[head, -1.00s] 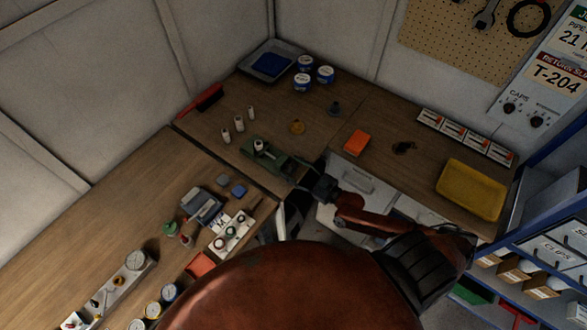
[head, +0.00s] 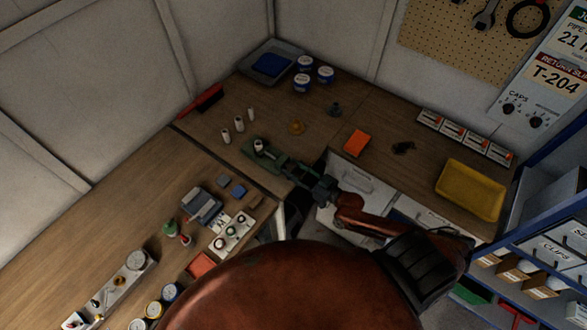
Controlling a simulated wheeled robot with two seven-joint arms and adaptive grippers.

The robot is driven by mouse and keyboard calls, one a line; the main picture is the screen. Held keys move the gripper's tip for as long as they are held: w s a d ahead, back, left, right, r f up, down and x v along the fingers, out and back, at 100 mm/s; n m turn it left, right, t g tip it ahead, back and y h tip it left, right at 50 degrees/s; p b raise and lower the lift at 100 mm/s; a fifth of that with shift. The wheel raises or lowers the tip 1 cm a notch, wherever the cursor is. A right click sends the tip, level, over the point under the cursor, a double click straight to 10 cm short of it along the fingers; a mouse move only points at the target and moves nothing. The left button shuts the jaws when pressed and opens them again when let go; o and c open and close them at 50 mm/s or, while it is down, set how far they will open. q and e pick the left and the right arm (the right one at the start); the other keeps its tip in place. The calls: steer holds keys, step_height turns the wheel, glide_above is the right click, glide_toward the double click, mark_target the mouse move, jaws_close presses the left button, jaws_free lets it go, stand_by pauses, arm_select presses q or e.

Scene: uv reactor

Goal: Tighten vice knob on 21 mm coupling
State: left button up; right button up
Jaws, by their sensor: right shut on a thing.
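The green vice (head: 270,160) sits on the wooden bench near its front corner. A small pale fitting, likely the coupling (head: 259,146), stands upright in its jaws. My right gripper (head: 311,184) is at the vice's front right end, shut on the vice knob, which its fingers mostly hide. My left gripper is not in view.
A grey device (head: 201,206) and a white gauge block (head: 232,232) are on the left bench.

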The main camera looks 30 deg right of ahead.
steer(key=shift+m, duration=1.1)
steer(key=o, duration=1.2)
steer(key=shift+d, duration=0.1)
steer(key=v, duration=1.2)
